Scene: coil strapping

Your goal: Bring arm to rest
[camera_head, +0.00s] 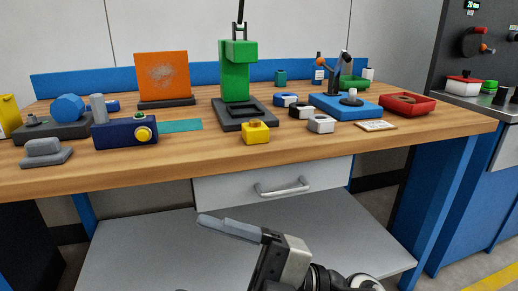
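One of my grippers, most likely the right (232,229), shows at the bottom middle, its arm coming in from the lower right. A long grey finger points left, below the front edge of the workbench (330,152) and in front of the lower shelf (140,250). Only one finger shows clearly, so its opening cannot be told. I see nothing held at its tip. My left gripper is out of view.
The bench carries a green press (236,75), an orange panel (163,75), a navy box (124,131), a yellow block (255,133), a blue tray (330,108) and a red tray (407,110). A drawer handle (281,189) juts out above the gripper.

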